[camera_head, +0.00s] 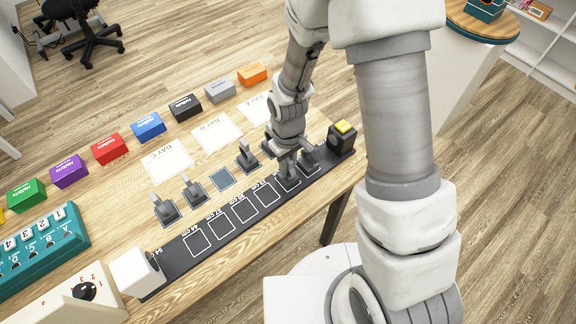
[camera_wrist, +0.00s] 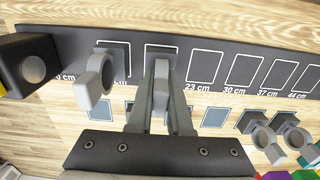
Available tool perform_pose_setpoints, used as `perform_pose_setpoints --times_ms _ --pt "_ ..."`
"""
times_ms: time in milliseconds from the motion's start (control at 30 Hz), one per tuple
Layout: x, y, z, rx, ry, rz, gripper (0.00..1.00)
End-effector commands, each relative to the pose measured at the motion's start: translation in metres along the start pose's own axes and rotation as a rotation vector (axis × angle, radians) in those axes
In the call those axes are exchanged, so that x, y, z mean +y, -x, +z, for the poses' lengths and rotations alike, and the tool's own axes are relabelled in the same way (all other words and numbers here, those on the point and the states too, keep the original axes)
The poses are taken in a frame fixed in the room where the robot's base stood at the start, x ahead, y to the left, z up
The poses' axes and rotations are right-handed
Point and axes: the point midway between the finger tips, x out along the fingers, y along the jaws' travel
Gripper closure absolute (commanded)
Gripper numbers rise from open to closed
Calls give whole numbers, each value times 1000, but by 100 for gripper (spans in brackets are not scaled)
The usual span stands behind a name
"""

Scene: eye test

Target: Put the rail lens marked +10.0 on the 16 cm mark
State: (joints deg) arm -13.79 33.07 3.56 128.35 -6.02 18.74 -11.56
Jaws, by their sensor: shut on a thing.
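My gripper (camera_head: 287,165) is shut on a grey rail lens (camera_wrist: 162,85), seen nearly edge-on in the wrist view. Its fingers (camera_wrist: 160,95) close on the lens from both sides. The lens is at the outlined square just left of the 23 cm square on the black rail (camera_head: 218,213). Its base appears to lie within that outline; whether it bears fully on the rail I cannot tell. The label of this square is hidden behind my fingers. I cannot read any marking on the lens.
Another lens (camera_wrist: 92,80) stands on the rail at the adjoining square. Several loose lenses, including one at the left (camera_head: 166,211), stand on the table. The squares from 23 cm on are empty. A yellow-topped black block (camera_head: 342,137) and a white block (camera_head: 135,272) stand at the rail's ends.

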Motion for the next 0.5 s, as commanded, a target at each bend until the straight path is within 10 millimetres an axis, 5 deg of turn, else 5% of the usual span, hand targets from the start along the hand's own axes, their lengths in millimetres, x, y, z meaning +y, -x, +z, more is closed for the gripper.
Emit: perform_pose_setpoints --times_ms 267,300,433,500 --pt "0 -4 0 1 0 0 100" --pt "0 -3 0 1 0 0 77" --pt "0 -2 0 0 0 0 54" --pt "0 -2 0 0 0 0 53"
